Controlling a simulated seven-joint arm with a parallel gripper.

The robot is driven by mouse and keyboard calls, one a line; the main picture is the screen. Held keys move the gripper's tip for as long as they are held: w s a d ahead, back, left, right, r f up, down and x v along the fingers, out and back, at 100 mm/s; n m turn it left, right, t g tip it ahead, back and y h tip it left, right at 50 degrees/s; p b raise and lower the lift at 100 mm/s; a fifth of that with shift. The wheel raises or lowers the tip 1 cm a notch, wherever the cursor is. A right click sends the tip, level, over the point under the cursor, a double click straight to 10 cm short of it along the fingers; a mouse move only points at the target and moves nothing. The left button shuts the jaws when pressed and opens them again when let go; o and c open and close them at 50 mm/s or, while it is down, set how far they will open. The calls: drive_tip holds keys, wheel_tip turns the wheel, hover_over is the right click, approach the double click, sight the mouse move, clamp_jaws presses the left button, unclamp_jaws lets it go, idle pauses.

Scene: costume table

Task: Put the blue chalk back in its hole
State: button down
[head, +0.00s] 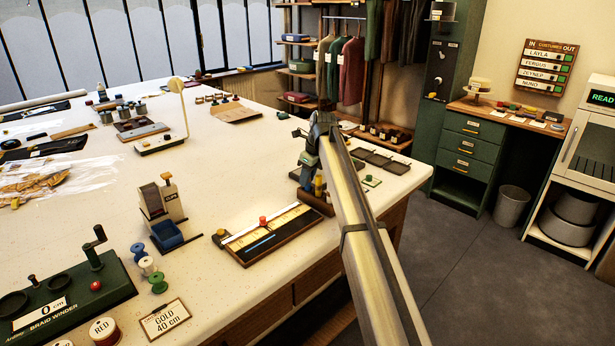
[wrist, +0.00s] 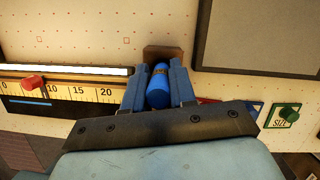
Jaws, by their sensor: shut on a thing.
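The blue chalk (wrist: 158,90) is a short blue cylinder with a darker band near its far end. It shows in the wrist view between the two blue fingers of my gripper (wrist: 160,75), which is shut on it. A brown wooden block (wrist: 164,52) lies just beyond the fingertips; its hole is hidden, and I cannot tell whether the chalk touches it. In the head view my gripper (head: 309,178) points down by a brown block (head: 317,202) near the table's right edge. The chalk cannot be made out clearly there.
A measuring board (head: 268,236) with a red knob lies left of my gripper. Dark flat trays (head: 380,160) lie behind. The white tabletop (head: 225,195) has free room to the left.

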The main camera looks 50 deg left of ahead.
drive_tip(key=shift+f, duration=0.25)
drive_tip(key=c, duration=0.8)
unclamp_jaws()
drive_tip(key=shift+c, duration=0.2)
drive_tip(key=shift+r, duration=0.2)
drive_tip(key=shift+r, duration=3.3)
